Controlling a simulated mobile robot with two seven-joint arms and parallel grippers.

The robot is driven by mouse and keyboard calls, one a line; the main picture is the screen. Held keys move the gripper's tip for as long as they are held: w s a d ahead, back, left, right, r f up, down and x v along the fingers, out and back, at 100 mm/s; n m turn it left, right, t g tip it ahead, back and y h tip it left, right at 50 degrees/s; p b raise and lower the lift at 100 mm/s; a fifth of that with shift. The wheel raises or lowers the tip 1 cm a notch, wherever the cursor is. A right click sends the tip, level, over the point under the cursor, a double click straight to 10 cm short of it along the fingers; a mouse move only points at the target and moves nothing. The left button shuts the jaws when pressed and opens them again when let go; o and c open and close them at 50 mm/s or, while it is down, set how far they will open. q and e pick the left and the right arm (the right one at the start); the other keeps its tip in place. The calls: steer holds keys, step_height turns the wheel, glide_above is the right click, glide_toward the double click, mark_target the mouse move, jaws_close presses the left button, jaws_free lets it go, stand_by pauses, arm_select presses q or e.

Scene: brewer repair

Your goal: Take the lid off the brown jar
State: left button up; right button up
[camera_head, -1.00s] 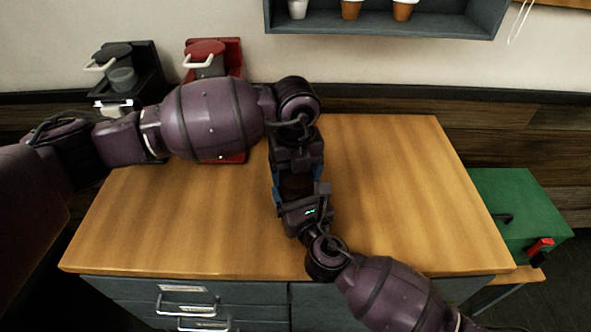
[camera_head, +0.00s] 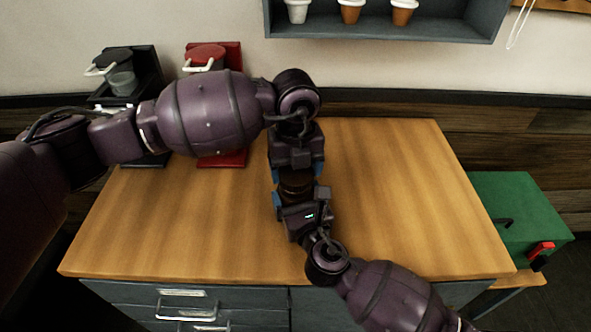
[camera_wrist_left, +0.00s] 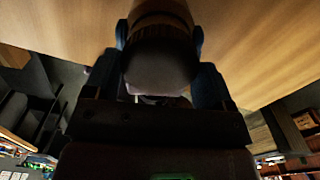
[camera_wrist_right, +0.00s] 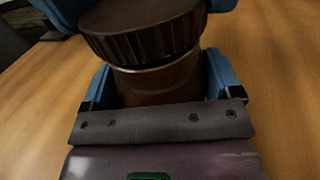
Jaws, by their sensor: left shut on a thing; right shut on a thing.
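The brown jar (camera_wrist_right: 158,85) is held between my two grippers above the counter, and shows partly in the head view (camera_head: 296,188). Its dark lid (camera_wrist_right: 150,38) has a ribbed edge and sits at the mouth, with a lighter neck ring showing just below. My left gripper (camera_head: 297,172) is shut on the lid, which fills its blue fingers in the left wrist view (camera_wrist_left: 160,62). My right gripper (camera_head: 300,198) is shut on the jar's body from the opposite side. I cannot tell whether the lid is loose on the neck.
The wooden counter (camera_head: 180,220) is clear around the grippers. A black brewer (camera_head: 125,75) and a red brewer (camera_head: 225,60) stand at its back left, partly behind my left arm. A green box (camera_head: 515,210) is at the right, and a cup shelf (camera_head: 385,28) hangs above.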

mark_target(295, 173)
arm_select(q)
steer(key=shift+r, duration=0.15)
steer(key=shift+r, duration=1.95)
arm_select(e)
steer(key=o, duration=1.5)
steer(key=shift+o, duration=0.2)
